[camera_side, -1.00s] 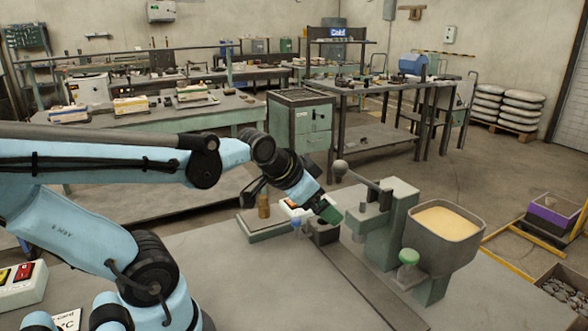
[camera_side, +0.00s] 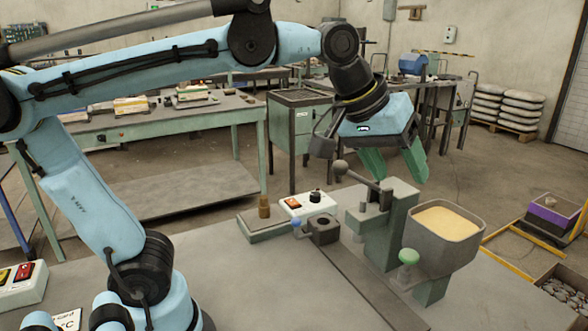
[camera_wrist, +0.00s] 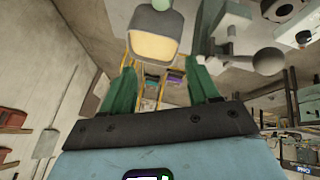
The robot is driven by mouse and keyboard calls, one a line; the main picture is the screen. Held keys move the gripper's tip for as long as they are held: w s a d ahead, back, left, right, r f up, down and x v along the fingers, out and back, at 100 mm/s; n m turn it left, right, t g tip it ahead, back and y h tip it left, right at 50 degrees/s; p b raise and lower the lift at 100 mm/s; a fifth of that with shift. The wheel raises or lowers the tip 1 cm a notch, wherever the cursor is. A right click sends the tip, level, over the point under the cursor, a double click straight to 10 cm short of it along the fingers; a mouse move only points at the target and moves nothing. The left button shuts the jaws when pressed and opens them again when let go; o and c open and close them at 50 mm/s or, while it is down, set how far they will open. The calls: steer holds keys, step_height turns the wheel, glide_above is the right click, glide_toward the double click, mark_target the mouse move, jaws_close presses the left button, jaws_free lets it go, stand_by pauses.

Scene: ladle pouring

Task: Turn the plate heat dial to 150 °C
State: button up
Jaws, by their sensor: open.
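The plate heat dial (camera_side: 316,195) is a small black knob on a white control box (camera_side: 318,208) with a red switch. It sits beyond the dark round cup on the bench. Its pointer and scale are too small to read. My gripper (camera_side: 396,170) has green fingers, spread apart and empty. It hangs in the air above and right of the dial, near the lever press. The fingers also show in the wrist view (camera_wrist: 162,90), with nothing between them. I cannot make out the dial for sure in the wrist view.
A green press (camera_side: 384,235) with a ball-ended lever (camera_side: 340,168) stands right of the dial. A hopper (camera_side: 443,232) of pale grain-like material is beside it.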

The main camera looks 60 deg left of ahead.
steer(key=w+a+g+y, duration=0.1)
steer(key=w+a+g, duration=0.1)
steer(key=w+a, duration=0.6)
steer(key=g, duration=0.4)
glide_above(315, 193)
step_height(315, 193, down, 13)
steer(key=shift+n, duration=0.3)
step_height(315, 193, down, 11)
steer(key=shift+d+f, duration=0.15)
steer(key=shift+f, duration=0.05)
steer(key=c, duration=1)
steer(key=shift+c, duration=0.2)
